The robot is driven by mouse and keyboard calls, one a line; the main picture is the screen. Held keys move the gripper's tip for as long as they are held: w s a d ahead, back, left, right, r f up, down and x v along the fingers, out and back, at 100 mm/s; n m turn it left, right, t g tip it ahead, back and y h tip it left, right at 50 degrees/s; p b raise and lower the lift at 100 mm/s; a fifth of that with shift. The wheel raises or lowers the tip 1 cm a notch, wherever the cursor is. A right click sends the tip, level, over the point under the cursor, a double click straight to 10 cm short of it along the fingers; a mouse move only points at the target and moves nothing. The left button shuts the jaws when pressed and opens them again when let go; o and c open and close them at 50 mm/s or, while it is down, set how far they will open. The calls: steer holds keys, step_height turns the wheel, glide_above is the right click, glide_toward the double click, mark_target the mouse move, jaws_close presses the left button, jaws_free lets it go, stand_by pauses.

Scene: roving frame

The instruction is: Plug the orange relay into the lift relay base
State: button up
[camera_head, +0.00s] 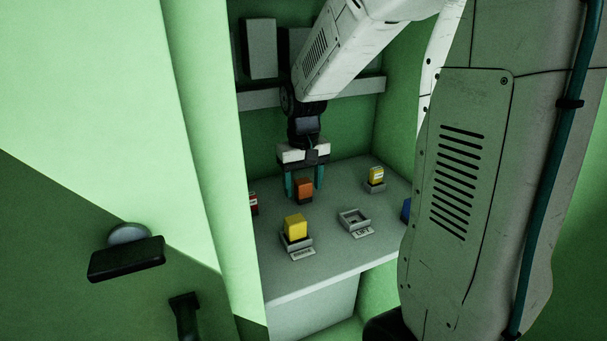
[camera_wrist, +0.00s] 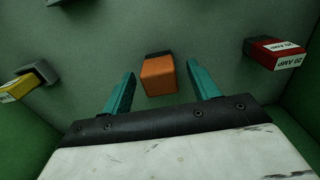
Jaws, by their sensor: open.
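The orange relay (camera_head: 304,191) stands on the grey shelf inside the green cabinet. In the wrist view the relay (camera_wrist: 158,78) lies between the two teal fingers, with visible gaps on both sides. My gripper (camera_head: 304,194) is open around the relay and points down; it also shows in the wrist view (camera_wrist: 160,72). An empty grey relay base (camera_head: 354,221) with a label plate sits to the right and nearer the front.
A yellow relay (camera_head: 295,227) sits in another labelled base at the front left. A yellow fuse (camera_head: 376,175) stands in a grey holder at the right. A red fuse (camera_wrist: 275,50) is near the cabinet's left wall. A blue object (camera_head: 406,210) is partly hidden by my arm.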

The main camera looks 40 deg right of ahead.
mark_target(303, 181)
steer(key=c, duration=1.1)
steer(key=shift+r, duration=2.5)
